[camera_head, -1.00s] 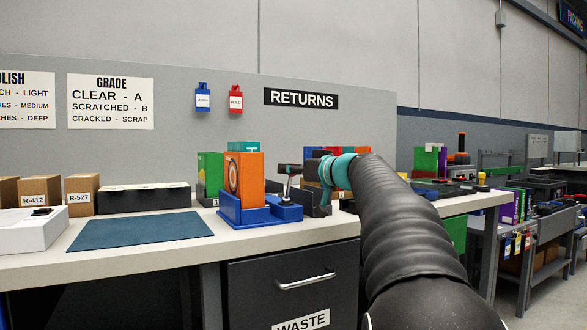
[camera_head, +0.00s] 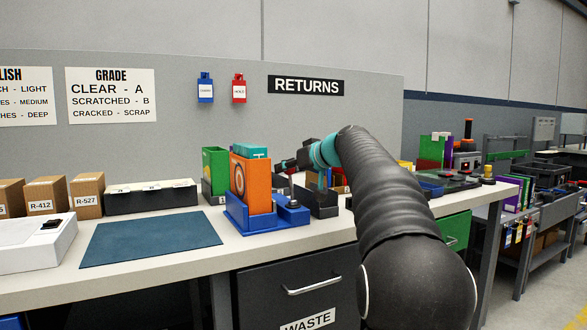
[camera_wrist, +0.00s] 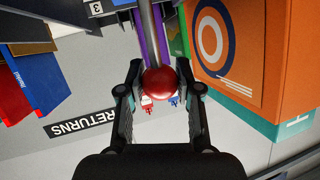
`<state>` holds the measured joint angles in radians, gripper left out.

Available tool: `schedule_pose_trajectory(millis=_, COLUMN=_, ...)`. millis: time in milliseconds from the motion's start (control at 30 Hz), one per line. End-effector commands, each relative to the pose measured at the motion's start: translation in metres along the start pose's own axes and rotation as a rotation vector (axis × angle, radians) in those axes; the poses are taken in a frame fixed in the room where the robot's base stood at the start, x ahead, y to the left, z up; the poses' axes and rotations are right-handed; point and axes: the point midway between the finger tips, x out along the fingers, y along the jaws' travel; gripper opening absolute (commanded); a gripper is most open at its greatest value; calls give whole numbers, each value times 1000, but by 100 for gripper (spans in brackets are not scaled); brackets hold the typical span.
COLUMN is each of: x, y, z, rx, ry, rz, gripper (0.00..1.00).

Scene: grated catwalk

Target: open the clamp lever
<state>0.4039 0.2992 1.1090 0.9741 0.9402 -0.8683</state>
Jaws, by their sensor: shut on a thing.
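The clamp lever shows in the wrist view as a metal bar ending in a round red knob (camera_wrist: 160,82). My gripper (camera_wrist: 160,88) is closed around the knob, one finger on each side. In the head view my gripper (camera_head: 286,164) is just right of the orange box (camera_head: 252,186), above the blue fixture (camera_head: 262,222) that holds the box upright. The orange box also shows close by in the wrist view (camera_wrist: 245,55). The lever is mostly hidden by my gripper in the head view.
A green box (camera_head: 215,172) stands behind the orange one. A blue mat (camera_head: 150,238) lies to the left, with cardboard boxes (camera_head: 87,196) and a black bin (camera_head: 150,198) behind it. Coloured items crowd the bench behind my arm. The bench front edge is clear.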

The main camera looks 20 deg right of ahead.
Motion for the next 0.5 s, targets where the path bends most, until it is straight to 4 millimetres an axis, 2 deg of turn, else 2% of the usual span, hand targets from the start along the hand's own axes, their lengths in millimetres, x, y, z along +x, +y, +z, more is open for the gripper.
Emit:
schedule_pose_trajectory(millis=133, x=9, y=3, z=2, rx=2, ry=-3, rz=-1, gripper=0)
schedule_pose_trajectory(millis=500, x=15, y=6, z=2, rx=4, ry=-3, rz=0, gripper=0)
